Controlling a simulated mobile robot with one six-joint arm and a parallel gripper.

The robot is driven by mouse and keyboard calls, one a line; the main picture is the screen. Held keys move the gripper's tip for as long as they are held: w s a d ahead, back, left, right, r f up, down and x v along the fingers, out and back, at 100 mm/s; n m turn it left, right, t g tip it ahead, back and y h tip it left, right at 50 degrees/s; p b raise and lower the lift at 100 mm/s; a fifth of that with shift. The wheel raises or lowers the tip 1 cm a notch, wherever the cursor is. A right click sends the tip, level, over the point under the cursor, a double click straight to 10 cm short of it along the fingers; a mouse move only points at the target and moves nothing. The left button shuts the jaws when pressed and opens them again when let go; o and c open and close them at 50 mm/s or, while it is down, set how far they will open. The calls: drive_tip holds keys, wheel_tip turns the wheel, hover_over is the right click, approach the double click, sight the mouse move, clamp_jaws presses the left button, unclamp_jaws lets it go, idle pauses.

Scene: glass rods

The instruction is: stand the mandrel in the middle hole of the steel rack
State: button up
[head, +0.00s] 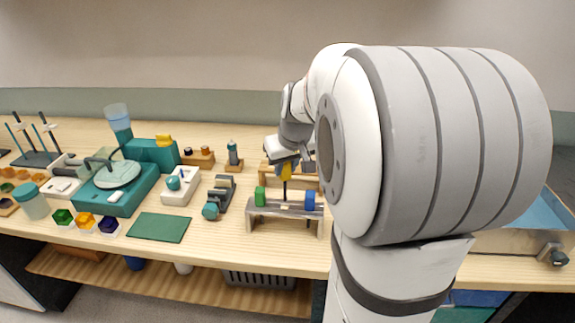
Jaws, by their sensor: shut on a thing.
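The steel rack (270,212) stands near the bench's front edge, a low grey bench-like stand. My gripper (288,166) is above the rack's middle, pointing down and shut on the mandrel. The mandrel shows as a dark upright rod (285,188) below a yellow part. Its lower end is in line with the middle of the rack's top. I cannot tell whether it is in the hole or just above or behind it. My arm hides the area to the right.
A wooden rack (268,173) stands close behind the steel rack. A dark grey and teal tool (219,197) lies to its left, and a green mat (159,227) further left. Several other bench items crowd the left side. A metal-edged tray (510,240) is at the right.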

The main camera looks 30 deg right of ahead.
wheel_tip(320, 180, down, 10)
drive_tip(key=b, duration=0.7)
drive_tip(key=shift+r+b, duration=0.25)
drive_tip(key=shift+b, duration=0.15)
idle(0.9)
idle(0.3)
drive_tip(key=o, duration=1.1)
drive_tip(key=shift+c, duration=0.2)
drive_tip(key=v, duration=0.8)
drive_tip(key=s+a+f+g+p, duration=0.2)
drive_tip(key=s+a+p, duration=0.4)
drive_tip(key=s+a, duration=0.7)
drive_tip(key=shift+s+a+f+n, duration=0.2)
drive_tip(key=shift+s+f+n, duration=0.2)
drive_tip(key=shift+s+f, duration=0.55)
drive_tip(key=shift+s+r, duration=0.15)
drive_tip(key=shift+r, duration=0.05)
